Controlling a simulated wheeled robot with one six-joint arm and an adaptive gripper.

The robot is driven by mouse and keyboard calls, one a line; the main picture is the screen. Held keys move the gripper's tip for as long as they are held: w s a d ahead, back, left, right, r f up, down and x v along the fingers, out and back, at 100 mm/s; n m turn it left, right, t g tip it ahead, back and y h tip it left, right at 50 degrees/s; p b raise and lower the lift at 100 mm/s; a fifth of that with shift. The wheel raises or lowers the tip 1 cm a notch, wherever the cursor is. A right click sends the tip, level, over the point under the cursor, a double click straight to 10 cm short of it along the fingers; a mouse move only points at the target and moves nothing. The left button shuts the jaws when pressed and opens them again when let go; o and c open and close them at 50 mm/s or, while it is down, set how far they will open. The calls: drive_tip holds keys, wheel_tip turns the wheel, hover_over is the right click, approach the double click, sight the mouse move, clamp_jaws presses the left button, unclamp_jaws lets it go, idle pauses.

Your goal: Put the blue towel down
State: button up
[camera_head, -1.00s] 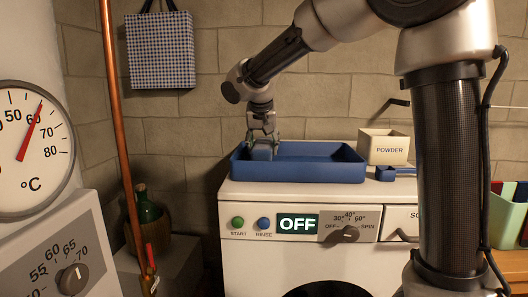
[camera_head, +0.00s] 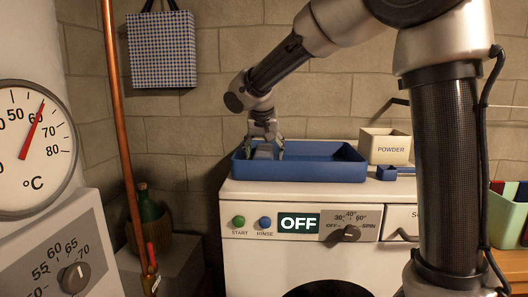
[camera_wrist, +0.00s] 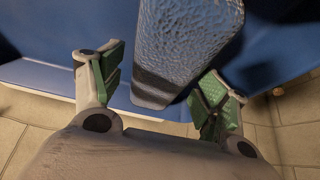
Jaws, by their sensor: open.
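The blue towel (camera_wrist: 185,45) is a grey-blue rolled or folded piece with a rough, dimpled surface. In the wrist view it lies between my two green-padded fingers, with a gap on each side. My gripper (camera_head: 264,151) is open and reaches down into the left end of the blue tray (camera_head: 325,174) on top of the washing machine. The gripper's fingers also show in the wrist view (camera_wrist: 162,82), spread apart. The tray's front wall hides the fingertips and most of the towel in the head view, so its contact with the tray floor is hard to see.
A powder box (camera_head: 385,149) and a small blue scoop (camera_head: 394,172) stand right of the tray. The washing machine (camera_head: 300,250) display reads OFF. A copper pipe (camera_head: 122,140) runs upright at left. A checked bag (camera_head: 162,50) hangs on the wall. The tray's right part looks empty.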

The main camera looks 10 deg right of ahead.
drive_tip(key=v, duration=1.2)
drive_tip(key=s+d+f+n+g, duration=0.1)
drive_tip(key=s+d+f, duration=0.3)
drive_tip(key=s+d, duration=0.8)
drive_tip(key=s+d+f+n+y, duration=0.1)
drive_tip(key=s+d+f, duration=0.2)
drive_tip(key=s+f, duration=0.2)
drive_tip(key=s+d+f+n, duration=0.1)
drive_tip(key=s+d+f, duration=0.2)
drive_tip(key=s, duration=0.8)
wheel_tip(320, 180, down, 2)
drive_tip(key=shift+s+f+n+g+y, duration=0.1)
drive_tip(key=shift+s+n+g+y, duration=0.2)
drive_tip(key=shift+s+y, duration=0.1)
